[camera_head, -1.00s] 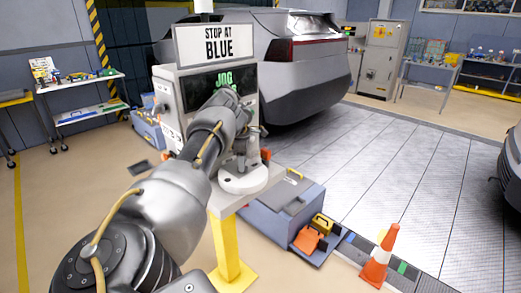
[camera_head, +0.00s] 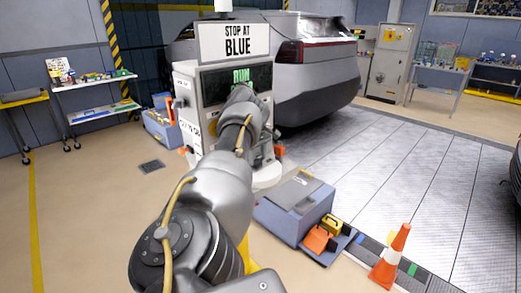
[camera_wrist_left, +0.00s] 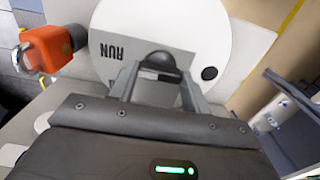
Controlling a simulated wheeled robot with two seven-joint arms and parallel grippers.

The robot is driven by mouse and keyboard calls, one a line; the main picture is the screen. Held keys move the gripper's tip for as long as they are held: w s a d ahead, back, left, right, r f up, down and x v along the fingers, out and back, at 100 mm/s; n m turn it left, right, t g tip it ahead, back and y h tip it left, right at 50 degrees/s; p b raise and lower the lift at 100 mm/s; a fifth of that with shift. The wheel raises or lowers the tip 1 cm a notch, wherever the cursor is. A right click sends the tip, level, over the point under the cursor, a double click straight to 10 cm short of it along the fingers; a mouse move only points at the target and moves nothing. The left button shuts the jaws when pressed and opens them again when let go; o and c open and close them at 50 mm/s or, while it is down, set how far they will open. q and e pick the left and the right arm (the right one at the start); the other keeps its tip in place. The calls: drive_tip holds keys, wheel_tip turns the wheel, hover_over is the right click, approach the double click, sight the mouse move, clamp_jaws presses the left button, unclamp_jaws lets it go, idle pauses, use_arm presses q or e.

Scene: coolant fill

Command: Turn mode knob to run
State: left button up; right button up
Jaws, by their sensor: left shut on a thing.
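The mode knob (camera_wrist_left: 160,62) is a black grip on a white round dial plate (camera_wrist_left: 215,35) in the left wrist view. The word RUN stands upside down on the plate, left of the knob, and a black dot lies to its right. My left gripper (camera_wrist_left: 158,78) is shut on the knob, a finger on each side. In the head view my left arm covers the gripper and knob. The console (camera_head: 188,110) there has a screen (camera_head: 241,77) with green text reading RUN on its top line; the lower line is partly hidden. My right gripper is in neither view.
An orange part (camera_wrist_left: 48,47) sits beside the dial plate. A sign (camera_head: 233,41) reading STOP AT BLUE tops the console. A blue-grey box (camera_head: 290,207) and a traffic cone (camera_head: 391,256) stand on the right. A car (camera_head: 315,85) is behind. Floor at left is mostly clear.

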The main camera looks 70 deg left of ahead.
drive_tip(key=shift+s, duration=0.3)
use_arm(q)
drive_tip(key=o, duration=1.4)
wheel_tip(320, 180, up, 11)
drive_tip(key=shift+f, duration=0.1)
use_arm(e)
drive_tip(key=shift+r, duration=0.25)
